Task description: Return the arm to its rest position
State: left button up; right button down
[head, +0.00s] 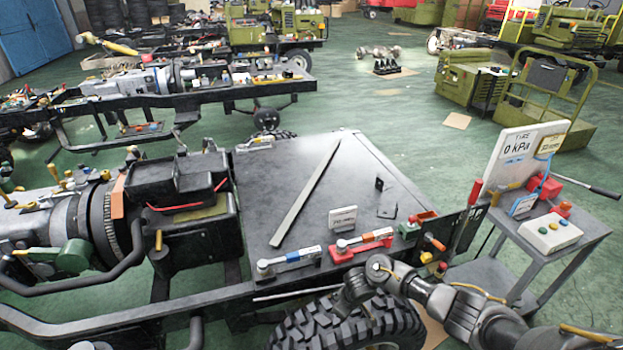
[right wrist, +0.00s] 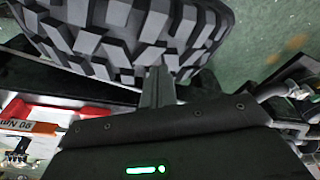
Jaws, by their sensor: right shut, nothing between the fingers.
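My right arm (head: 440,296) comes in from the lower right in the head view and bends over the big black tyre (head: 345,328) at the chassis front edge. In the right wrist view my right gripper (right wrist: 157,75) is shut and empty. Its fingers point at the tyre tread (right wrist: 120,30); I cannot tell whether they touch it. In the head view the fingers are hard to make out. My left gripper is not in view.
Torque tools with a red holder (head: 360,250) lie along the plate's front edge (head: 262,222); red and orange parts (right wrist: 40,127) show beside the gripper. A grey cart (head: 572,232) with a tyre-pressure display (head: 520,155) stands right.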

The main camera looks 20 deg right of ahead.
jog(key=s+a+r+t+y, duration=0.1)
jog(key=s+a+r+t, duration=0.3)
jog(key=s+a, duration=0.65)
jog(key=s+d+r+m+g+h, duration=0.1)
jog(key=s+d+r, duration=0.25)
jog(key=s, duration=0.25)
jog(key=s+d+r+m+g, duration=0.1)
jog(key=s+d+r+m, duration=0.1)
jog(key=s+r, duration=0.25)
jog(key=s+d+r+m+g+h, duration=0.1)
jog(key=s+d+r, duration=0.25)
jog(key=s, duration=0.25)
notch_tip(320, 180, down, 31)
jog(key=b, duration=0.7)
jog(key=s+d+f+g+b, duration=0.1)
jog(key=s+f+b, duration=0.2)
jog(key=s+f, duration=0.6)
jog(key=s+d+f+g+b, duration=0.1)
jog(key=s+f+b, duration=0.3)
jog(key=f, duration=1.2)
jog(key=s, duration=0.4)
jog(key=shift+s+d+n, duration=0.2)
jog(key=shift+s+n, duration=0.1)
jog(key=shift+s, duration=0.05)
